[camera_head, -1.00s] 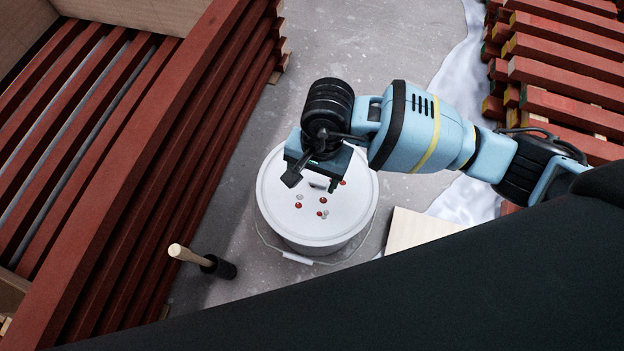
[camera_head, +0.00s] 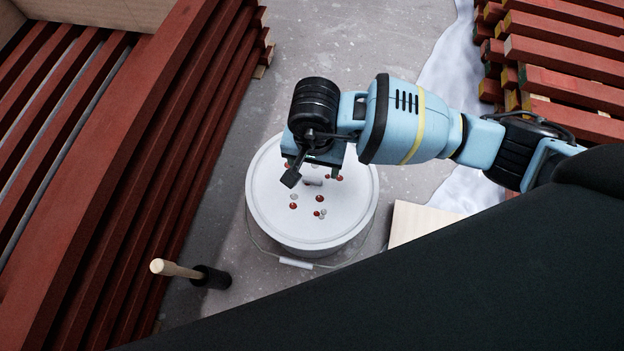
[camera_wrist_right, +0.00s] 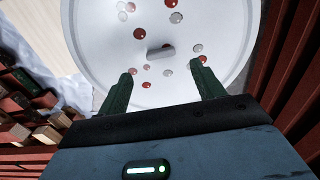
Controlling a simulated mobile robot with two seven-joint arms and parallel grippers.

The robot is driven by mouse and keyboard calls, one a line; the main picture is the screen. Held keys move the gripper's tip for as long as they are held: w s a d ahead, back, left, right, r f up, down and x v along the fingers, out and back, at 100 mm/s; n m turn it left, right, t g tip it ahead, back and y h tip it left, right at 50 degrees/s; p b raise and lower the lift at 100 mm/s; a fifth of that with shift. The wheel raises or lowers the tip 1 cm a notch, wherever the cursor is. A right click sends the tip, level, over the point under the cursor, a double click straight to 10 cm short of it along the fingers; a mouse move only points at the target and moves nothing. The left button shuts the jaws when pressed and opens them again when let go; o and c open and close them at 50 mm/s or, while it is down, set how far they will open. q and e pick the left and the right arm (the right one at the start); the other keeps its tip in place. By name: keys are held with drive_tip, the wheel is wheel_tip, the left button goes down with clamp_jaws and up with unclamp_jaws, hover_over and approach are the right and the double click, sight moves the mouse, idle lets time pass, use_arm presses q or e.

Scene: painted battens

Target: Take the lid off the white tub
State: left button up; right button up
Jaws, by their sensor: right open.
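The white tub (camera_head: 318,249) stands on the floor in the middle of the head view, with its wire handle hanging at the front. Its round white lid (camera_head: 335,222) is on it, dotted with red and grey paint spots. A small grey knob (camera_wrist_right: 160,52) stands up at the lid's middle; its near end shows in the head view too. My right gripper (camera_head: 312,168) is above the far part of the lid, pointing down. In the wrist view its two green fingers (camera_wrist_right: 163,72) are apart with nothing between them, and the knob appears just beyond the fingertips. My left gripper is not in view.
Red battens (camera_head: 120,170) are stacked along the left, close to the tub. More red battens (camera_head: 570,60) lie at the upper right near a white sheet (camera_head: 455,75).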

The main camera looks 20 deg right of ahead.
sight(312, 179)
drive_tip(key=f+b, duration=0.1)
drive_tip(key=f, duration=0.1)
drive_tip(key=f+b, duration=0.1)
drive_tip(key=f, duration=0.1)
drive_tip(key=shift+s+a+f, duration=0.1)
drive_tip(key=shift+s+a, duration=0.05)
drive_tip(key=shift+a, duration=0.05)
drive_tip(key=shift+f+b, duration=0.4)
drive_tip(key=shift+f, duration=0.1)
drive_tip(key=c, duration=0.7)
drive_tip(key=shift+r, duration=0.1)
drive_tip(key=c, duration=0.5)
